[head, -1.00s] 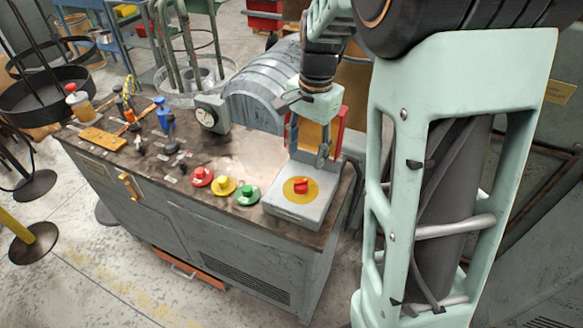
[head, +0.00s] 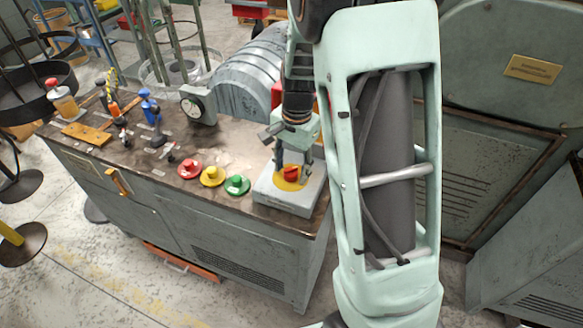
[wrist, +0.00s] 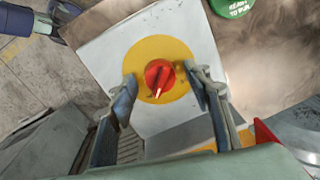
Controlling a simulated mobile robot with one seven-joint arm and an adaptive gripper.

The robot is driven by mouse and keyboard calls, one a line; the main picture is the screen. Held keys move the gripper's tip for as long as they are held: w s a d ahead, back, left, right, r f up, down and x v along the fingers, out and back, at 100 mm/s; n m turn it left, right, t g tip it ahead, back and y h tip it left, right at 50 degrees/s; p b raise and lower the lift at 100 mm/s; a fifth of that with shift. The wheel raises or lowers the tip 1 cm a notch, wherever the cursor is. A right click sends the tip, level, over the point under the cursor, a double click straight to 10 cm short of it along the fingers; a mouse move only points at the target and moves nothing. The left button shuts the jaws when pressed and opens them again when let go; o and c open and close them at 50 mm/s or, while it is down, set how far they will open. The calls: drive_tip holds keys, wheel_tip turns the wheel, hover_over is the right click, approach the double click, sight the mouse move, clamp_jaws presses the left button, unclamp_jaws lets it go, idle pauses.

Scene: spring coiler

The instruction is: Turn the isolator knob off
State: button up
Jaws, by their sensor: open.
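The isolator knob (head: 291,173) is red and sits on a yellow disc (head: 279,182) on top of a pale grey box (head: 288,203) at the bench's right end. In the wrist view the knob (wrist: 159,75) shows a white pointer line aimed toward the bottom of the picture, slightly left. My gripper (head: 293,170) is over the box, fingers pointing down. In the wrist view my gripper (wrist: 168,84) is open, with one fingertip on each side of the knob. Gaps show between both fingertips and the knob.
Red (head: 189,169), yellow (head: 212,176) and green (head: 237,185) push buttons stand left of the box. A dial gauge (head: 196,105) and a ribbed grey housing (head: 248,80) stand behind. Small tools and a wooden block (head: 87,134) lie on the bench's left.

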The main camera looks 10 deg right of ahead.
drive_tip(key=c, duration=1.2)
drive_tip(key=shift+o, duration=0.2)
drive_tip(key=shift+n, duration=0.3)
drive_tip(key=n+b, duration=0.1)
drive_tip(key=n, duration=0.2)
drive_tip(key=shift+w+n, duration=0.1)
drive_tip(key=shift+n, duration=0.3)
drive_tip(key=n, duration=0.4)
drive_tip(key=shift+g+b, duration=0.3)
drive_tip(key=n, duration=0.5)
drive_tip(key=shift+r, duration=0.1)
drive_tip(key=shift+w+n+g+p, duration=0.1)
drive_tip(key=shift+n+g+p, duration=0.3)
drive_tip(key=shift+n, duration=1.8)
